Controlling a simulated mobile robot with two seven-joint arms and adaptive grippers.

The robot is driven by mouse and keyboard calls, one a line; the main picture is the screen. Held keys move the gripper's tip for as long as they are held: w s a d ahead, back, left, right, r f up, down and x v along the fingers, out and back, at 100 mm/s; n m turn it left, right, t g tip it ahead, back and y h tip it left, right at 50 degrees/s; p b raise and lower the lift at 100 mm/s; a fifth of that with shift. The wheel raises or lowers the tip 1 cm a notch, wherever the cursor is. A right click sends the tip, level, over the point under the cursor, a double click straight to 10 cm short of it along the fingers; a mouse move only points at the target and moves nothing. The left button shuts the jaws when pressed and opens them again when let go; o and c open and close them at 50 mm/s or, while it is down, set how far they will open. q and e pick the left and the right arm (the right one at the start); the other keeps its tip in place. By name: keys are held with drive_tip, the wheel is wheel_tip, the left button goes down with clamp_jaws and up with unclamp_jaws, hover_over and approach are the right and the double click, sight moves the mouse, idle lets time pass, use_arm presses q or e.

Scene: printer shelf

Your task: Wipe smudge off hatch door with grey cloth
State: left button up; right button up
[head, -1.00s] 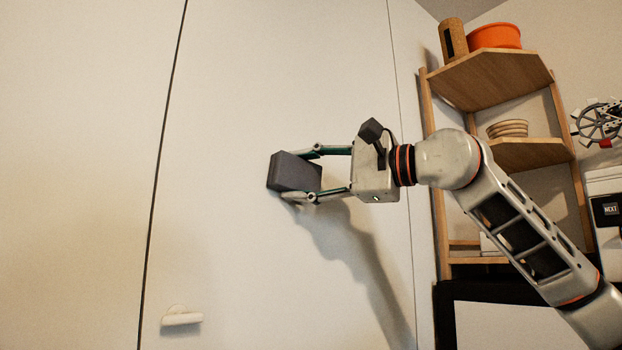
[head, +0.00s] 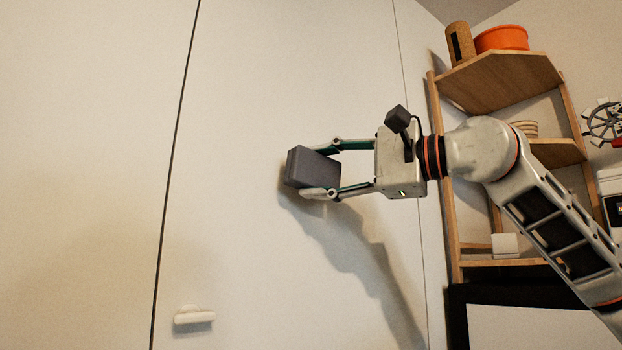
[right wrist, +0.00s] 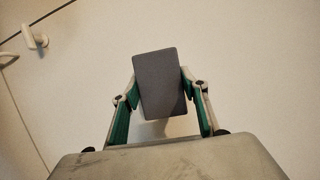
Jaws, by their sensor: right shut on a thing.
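The grey cloth (head: 313,167) looks like a dark grey block and is held up in front of the white hatch door (head: 250,90). My right gripper (head: 322,171) is shut on it, one finger along each side. The right wrist view shows the cloth (right wrist: 160,83) tilted slightly between the fingertips. A shadow shows on the door to the left of and below the cloth, and a gap to the door appears likely. I cannot make out a smudge on the visible door surface. My left gripper is not in view.
A white handle (head: 194,316) sits low on the door, left of the cloth. A dark seam (head: 175,150) runs along the door's left side. A wooden shelf (head: 497,80) with an orange bowl (head: 501,38) stands at the right, behind my right arm.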

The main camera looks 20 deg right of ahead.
drive_tip(key=shift+s+d, duration=0.2)
drive_tip(key=shift+s, duration=0.35)
drive_tip(key=shift+s+d, duration=0.2)
drive_tip(key=shift+s, duration=0.35)
drive_tip(key=shift+s+d+b, duration=0.25)
drive_tip(key=shift+s, duration=0.45)
drive_tip(key=shift+s+d+b, duration=0.2)
drive_tip(key=shift+s+d, duration=0.05)
drive_tip(key=shift+s, duration=0.45)
